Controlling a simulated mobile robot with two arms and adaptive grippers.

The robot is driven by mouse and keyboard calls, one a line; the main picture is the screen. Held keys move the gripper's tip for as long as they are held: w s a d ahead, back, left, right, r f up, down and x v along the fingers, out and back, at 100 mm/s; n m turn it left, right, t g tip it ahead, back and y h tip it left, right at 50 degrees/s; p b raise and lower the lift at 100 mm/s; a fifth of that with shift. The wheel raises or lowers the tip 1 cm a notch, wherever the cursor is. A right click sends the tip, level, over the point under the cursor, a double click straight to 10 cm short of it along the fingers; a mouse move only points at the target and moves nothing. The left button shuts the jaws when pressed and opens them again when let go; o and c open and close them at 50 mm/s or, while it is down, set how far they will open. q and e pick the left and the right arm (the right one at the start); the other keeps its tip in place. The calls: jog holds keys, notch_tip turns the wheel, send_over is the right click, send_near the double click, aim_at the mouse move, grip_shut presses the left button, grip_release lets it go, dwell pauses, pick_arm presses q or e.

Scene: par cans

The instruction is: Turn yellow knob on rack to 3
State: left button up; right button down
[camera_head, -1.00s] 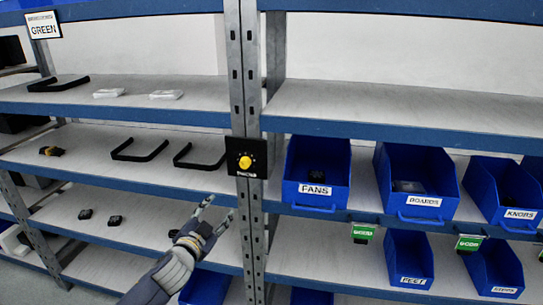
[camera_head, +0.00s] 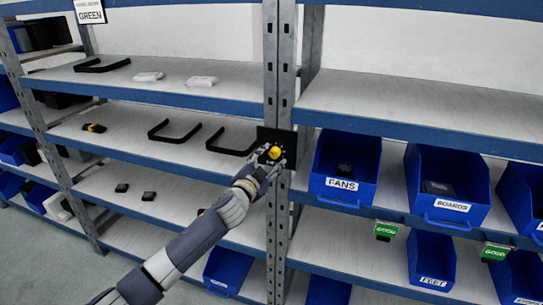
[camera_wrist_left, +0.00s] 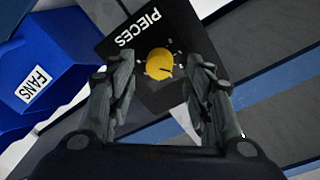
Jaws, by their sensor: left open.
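The yellow knob (camera_head: 274,153) sits on a black square plate (camera_head: 263,137) fixed to the rack's metal upright. In the left wrist view the knob (camera_wrist_left: 159,62) shows with small white marks around it, and the plate (camera_wrist_left: 112,57) reads "PIECES". The numbers are too small to read. My left gripper (camera_head: 274,163) is just in front of the knob. In the left wrist view its two fingers (camera_wrist_left: 158,75) are apart, one on each side of the knob, with gaps between; I see no contact. My right gripper is not in view.
A blue FANS bin (camera_head: 344,169) stands close right of the plate, and a BOARDS bin (camera_head: 447,187) stands farther right. Black handles (camera_head: 230,139) lie on the shelf left of the upright (camera_head: 279,80). Green tags (camera_head: 386,230) hang on the shelf edge.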

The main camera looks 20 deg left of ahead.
pick_arm(q)
jog(key=shift+w+d, duration=0.15)
jog(key=shift+w, duration=0.65)
jog(key=c, duration=1.1)
